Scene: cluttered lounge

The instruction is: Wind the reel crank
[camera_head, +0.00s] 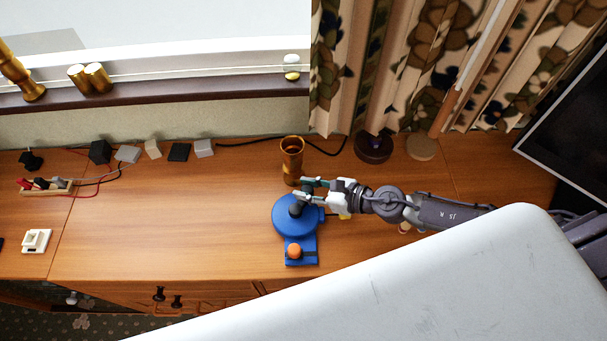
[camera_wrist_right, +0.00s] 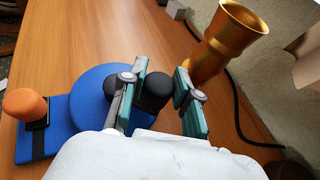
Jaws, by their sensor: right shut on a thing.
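The reel is a round blue disc (camera_head: 288,222) on a blue base that lies on the wooden desk; it also shows in the right wrist view (camera_wrist_right: 88,92). A black crank knob (camera_head: 296,209) stands up from the disc. An orange knob (camera_head: 294,251) sits on the front part of the blue base. My right gripper (camera_head: 303,190) reaches in from the right. In the right wrist view its teal fingers (camera_wrist_right: 162,82) are on either side of the black knob (camera_wrist_right: 152,92) and shut on it. My left gripper is not in view.
A bronze cup (camera_head: 292,152) stands just behind the reel, close to my right fingers. Several small blocks and a power strip (camera_head: 45,187) lie along the back left. A dark round base (camera_head: 373,150) and a screen (camera_head: 575,130) are to the right. The desk left of the reel is clear.

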